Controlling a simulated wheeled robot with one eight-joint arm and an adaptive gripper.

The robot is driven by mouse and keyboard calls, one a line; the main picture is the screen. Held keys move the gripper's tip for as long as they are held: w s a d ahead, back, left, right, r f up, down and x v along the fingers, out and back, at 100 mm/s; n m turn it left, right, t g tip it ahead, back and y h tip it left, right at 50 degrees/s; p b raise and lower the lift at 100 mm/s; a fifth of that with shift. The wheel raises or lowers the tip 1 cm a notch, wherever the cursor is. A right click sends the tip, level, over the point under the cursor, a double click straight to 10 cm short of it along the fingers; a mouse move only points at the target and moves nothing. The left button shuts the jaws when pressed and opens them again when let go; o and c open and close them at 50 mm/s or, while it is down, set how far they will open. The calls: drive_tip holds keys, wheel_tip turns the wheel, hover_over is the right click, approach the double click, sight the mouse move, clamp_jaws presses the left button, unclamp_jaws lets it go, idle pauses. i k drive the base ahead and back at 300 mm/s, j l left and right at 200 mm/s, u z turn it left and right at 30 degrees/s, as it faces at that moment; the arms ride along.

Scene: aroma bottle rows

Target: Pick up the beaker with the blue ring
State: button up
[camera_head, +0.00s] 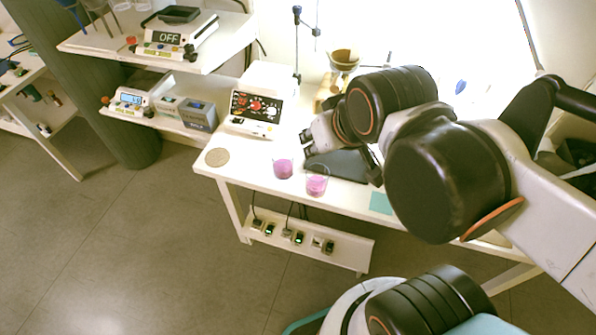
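Two small clear beakers with pink liquid stand on the white bench near its front edge. The left beaker (283,169) is a little farther back than the right beaker (317,184). I cannot make out a blue ring on either one at this size. My gripper (304,144) reaches in from the right, above and behind the beakers, apart from both. Its small dark fingertips point left, and I cannot tell whether they are open or shut. My arm hides much of the bench to the right.
A black flat surface (345,165) lies behind the beakers. A white device with a red-lit panel (257,107) stands at the left, a round cork-coloured mat (217,157) before it. A teal square (381,203) lies right. A stand with a funnel (344,62) is at the back.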

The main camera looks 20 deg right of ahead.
sight(282, 158)
drive_tip(key=k+j+z, duration=0.25)
drive_tip(key=j, duration=0.25)
drive_tip(key=k+j+z, duration=0.25)
drive_tip(key=j, duration=0.2)
drive_tip(key=k+j+z, duration=0.25)
drive_tip(key=j, duration=0.2)
